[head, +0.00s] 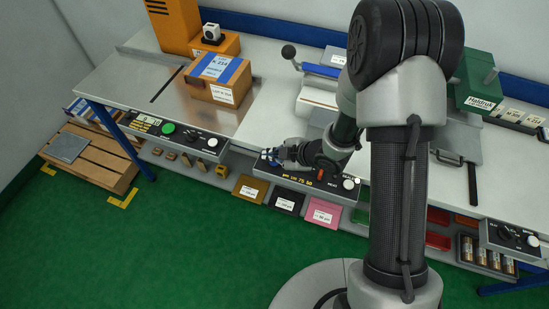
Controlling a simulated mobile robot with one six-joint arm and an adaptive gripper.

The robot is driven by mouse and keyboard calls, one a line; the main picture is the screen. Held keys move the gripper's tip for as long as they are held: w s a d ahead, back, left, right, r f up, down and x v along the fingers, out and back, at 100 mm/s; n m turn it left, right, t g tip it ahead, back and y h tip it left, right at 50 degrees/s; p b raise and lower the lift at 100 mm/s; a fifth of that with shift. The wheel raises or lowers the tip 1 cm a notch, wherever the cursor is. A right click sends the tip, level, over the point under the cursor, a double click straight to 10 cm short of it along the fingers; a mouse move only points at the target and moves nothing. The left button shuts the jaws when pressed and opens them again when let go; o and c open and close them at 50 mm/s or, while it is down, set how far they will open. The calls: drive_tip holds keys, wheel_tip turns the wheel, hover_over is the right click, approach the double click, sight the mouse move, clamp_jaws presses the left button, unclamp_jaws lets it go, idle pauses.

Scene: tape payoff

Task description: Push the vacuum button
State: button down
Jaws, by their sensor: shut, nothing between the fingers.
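My gripper (270,157) is shut and empty. It points left, over the left end of the middle control panel (300,182) on the bench's front edge, and hides part of that panel. I cannot tell whether it touches anything. The middle panel has yellow display text, a small orange-red part (320,175) and a round white button (349,184) at its right end. A left control panel (190,139) carries a green button (168,128) and black knobs. The labels are too small to read surely, so I cannot tell which control is the vacuum button.
A taped cardboard box (230,94) stands on the bench's metal plate. A green machine block (472,85) is at the right, with a right control panel (510,238) lower down. Coloured cards (322,214) sit below the middle panel. The green floor (150,250) in front is clear.

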sight(273, 163)
wheel_tip(273, 163, up, 6)
drive_tip(key=p, duration=0.5)
idle(0.5)
drive_tip(key=s+d+r+m+t+h, duration=0.2)
drive_tip(key=d+r+m+h, duration=0.65)
drive_tip(key=d+r, duration=0.8)
drive_tip(key=s+r+m+g, duration=0.1)
drive_tip(key=s+r+m, duration=0.2)
drive_tip(key=s, duration=0.4)
drive_tip(key=s+a+r+m+g+y+b, duration=0.1)
drive_tip(key=s+r+m, duration=0.2)
drive_tip(key=s, duration=0.5)
drive_tip(key=s+r+m+g, duration=0.1)
drive_tip(key=s+r+m, duration=0.2)
drive_tip(key=s+m, duration=0.2)
drive_tip(key=s, duration=0.3)
drive_tip(key=shift+a+b, duration=0.3)
drive_tip(key=shift+a, duration=0.05)
